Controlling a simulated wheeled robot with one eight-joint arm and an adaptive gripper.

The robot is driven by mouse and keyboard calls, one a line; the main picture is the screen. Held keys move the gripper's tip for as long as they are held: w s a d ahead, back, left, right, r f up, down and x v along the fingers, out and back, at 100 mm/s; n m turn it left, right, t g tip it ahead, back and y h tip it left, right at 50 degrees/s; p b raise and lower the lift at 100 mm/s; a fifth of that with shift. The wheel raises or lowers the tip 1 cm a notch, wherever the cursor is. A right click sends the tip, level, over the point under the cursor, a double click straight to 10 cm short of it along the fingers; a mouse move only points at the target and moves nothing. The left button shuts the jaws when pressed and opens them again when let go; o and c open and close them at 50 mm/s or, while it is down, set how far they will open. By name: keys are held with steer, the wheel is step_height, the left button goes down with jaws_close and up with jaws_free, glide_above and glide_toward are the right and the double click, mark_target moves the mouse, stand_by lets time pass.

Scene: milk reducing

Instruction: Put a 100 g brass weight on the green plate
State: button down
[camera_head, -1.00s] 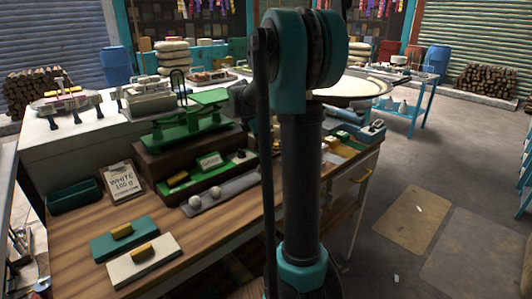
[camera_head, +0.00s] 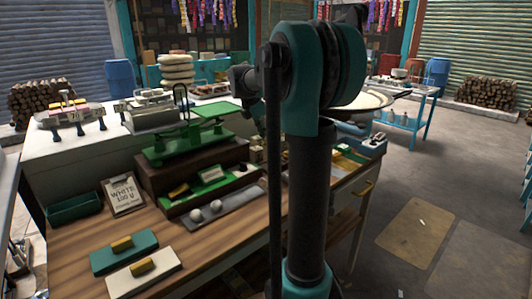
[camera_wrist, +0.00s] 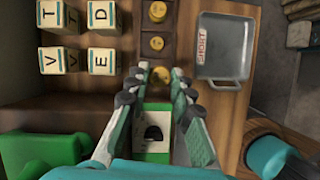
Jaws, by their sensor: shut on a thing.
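In the wrist view, a small round brass weight (camera_wrist: 161,76) is between the tips of my gripper (camera_wrist: 160,73), which is shut on it. Its mass mark cannot be read. Two more brass weights (camera_wrist: 156,43) and (camera_wrist: 157,11) stand in a row beyond it in dark wooden slots. In the head view, a green balance scale (camera_head: 190,143) stands on a dark wooden block, with a flat green plate (camera_head: 212,111) on its right side. My arm hides the gripper and the weights there. A green edge (camera_wrist: 40,152) shows at the wrist view's lower left; I cannot tell if it is the plate.
Lettered cubes (camera_wrist: 76,37) sit left of the weights, and a grey tray marked SHORT (camera_wrist: 224,50) lies right. On the wooden table (camera_head: 80,245) are a WHITE 100 g card (camera_head: 123,195), a green bin (camera_head: 75,206), white balls and two slabs (camera_head: 123,252) with brass bars.

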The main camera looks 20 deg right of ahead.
step_height(320, 180, up, 10)
stand_by(0.3)
steer(key=shift+r, duration=0.1)
stand_by(0.4)
